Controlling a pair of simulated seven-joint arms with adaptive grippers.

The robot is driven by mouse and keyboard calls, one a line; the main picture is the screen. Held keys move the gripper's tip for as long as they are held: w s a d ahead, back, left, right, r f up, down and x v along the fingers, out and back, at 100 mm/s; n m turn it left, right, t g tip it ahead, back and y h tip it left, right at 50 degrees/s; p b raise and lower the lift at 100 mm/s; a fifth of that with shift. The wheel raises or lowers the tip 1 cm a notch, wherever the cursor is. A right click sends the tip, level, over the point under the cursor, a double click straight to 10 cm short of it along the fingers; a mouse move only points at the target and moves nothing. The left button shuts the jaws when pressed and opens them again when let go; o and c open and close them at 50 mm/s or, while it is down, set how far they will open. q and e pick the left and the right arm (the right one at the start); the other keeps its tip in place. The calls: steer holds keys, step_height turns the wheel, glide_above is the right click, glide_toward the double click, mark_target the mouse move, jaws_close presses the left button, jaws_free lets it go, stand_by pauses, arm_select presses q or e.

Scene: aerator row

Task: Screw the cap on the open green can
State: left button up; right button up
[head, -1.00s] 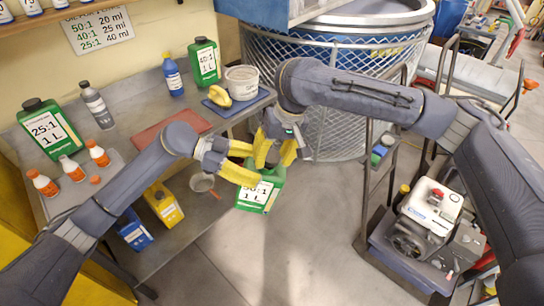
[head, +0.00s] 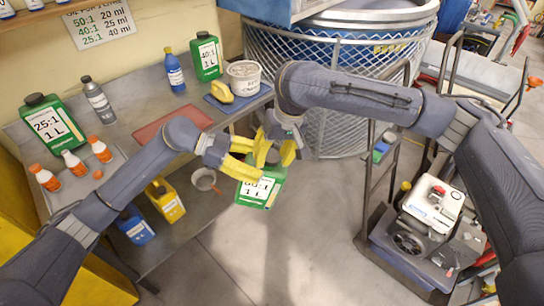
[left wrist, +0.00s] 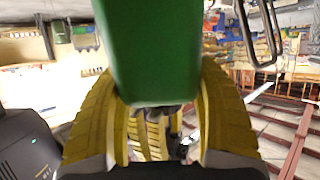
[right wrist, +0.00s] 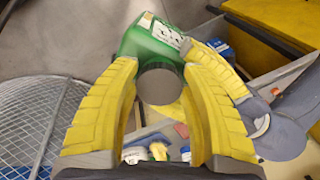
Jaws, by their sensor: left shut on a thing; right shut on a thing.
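The green can (head: 266,196), labelled 1 L, is held in the air in front of the bench. My left gripper (head: 248,160) is shut on it; the can's green wall fills the space between the yellow fingers in the left wrist view (left wrist: 155,50). My right gripper (head: 276,152) is above the can, fingers pointing down. In the right wrist view it is shut on a dark grey round cap (right wrist: 161,84), with the can (right wrist: 150,40) just beyond it. The cap hides the can's mouth, so I cannot tell whether they touch.
The bench (head: 118,133) carries two other green cans (head: 207,56) (head: 48,122), a grey bottle (head: 98,102), a blue bottle (head: 174,72), small orange-capped bottles (head: 73,163) and a white tub (head: 244,74). A mesh bin (head: 345,120) stands behind. An engine trolley (head: 430,230) is at right.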

arm_select(q)
steer(key=shift+r, duration=0.1)
arm_select(e)
steer(key=shift+a+f, duration=0.15)
steer(key=shift+f, duration=0.35)
arm_select(q)
jaws_close()
arm_select(e)
steer(key=m, duration=0.3)
steer(key=shift+a+r+m, duration=0.1)
steer(key=shift+m, duration=0.2)
steer(key=m, duration=0.5)
steer(key=shift+w+a, duration=0.1)
steer(key=shift+a, duration=0.1)
steer(key=m, duration=0.3)
steer(key=shift+w+a, duration=0.1)
steer(key=shift+a, duration=0.05)
steer(key=m, duration=0.4)
steer(key=shift+w+a+m, duration=0.1)
steer(key=shift+m, duration=0.3)
steer(key=o, duration=0.7)
